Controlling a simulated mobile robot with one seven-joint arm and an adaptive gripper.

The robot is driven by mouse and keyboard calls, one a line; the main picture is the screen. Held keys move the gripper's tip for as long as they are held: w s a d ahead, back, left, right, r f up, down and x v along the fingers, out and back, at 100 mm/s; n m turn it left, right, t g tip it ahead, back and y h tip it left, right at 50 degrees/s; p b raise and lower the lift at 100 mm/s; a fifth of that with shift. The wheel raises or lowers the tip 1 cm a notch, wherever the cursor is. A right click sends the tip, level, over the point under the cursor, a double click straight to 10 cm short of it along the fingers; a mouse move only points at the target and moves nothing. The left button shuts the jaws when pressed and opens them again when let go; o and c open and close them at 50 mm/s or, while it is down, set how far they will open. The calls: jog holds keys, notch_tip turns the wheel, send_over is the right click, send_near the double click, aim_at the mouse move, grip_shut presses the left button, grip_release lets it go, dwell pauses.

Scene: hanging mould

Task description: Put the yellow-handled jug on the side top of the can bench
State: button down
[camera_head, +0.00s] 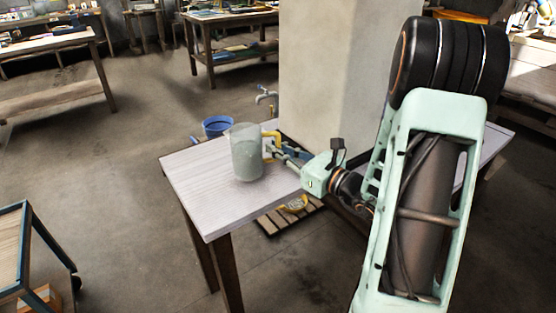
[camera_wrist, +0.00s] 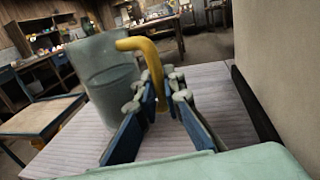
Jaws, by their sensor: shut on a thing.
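The translucent grey jug (camera_head: 247,152) with a yellow handle (camera_head: 271,136) is at the left part of the pale-topped bench (camera_head: 196,178). Its body looks partly filled. My gripper (camera_head: 274,149) reaches in from the right and is shut on the handle. In the wrist view the jug (camera_wrist: 104,80) stands left of the fingers, and its yellow handle (camera_wrist: 152,62) runs down between the fingertips (camera_wrist: 164,92). The jug looks near upright. I cannot tell whether its base touches the top or hangs just above it. The bench top (camera_wrist: 75,150) around it is bare.
A pale pillar (camera_head: 325,75) rises behind the bench, close to my wrist. A blue bucket (camera_head: 217,126) and a tap (camera_head: 265,94) are beyond the far edge. A slatted pallet (camera_head: 287,215) with a yellow thing lies below. A blue-framed cart (camera_head: 30,255) stands at left.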

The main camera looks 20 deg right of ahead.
jog(key=shift+d+f, duration=0.1)
jog(key=shift+f, duration=1.1)
jog(key=shift+f+b, duration=0.25)
jog(key=shift+b, duration=0.1)
jog(key=c, duration=2)
grip_release()
jog(key=shift+c, duration=0.2)
jog(key=shift+r, duration=0.15)
jog(key=shift+s+d+r, duration=0.1)
jog(key=shift+s, duration=0.1)
jog(key=p+v, duration=0.2)
jog(key=v, duration=0.9)
jog(key=shift+s+d, duration=0.15)
jog(key=shift+s, duration=0.15)
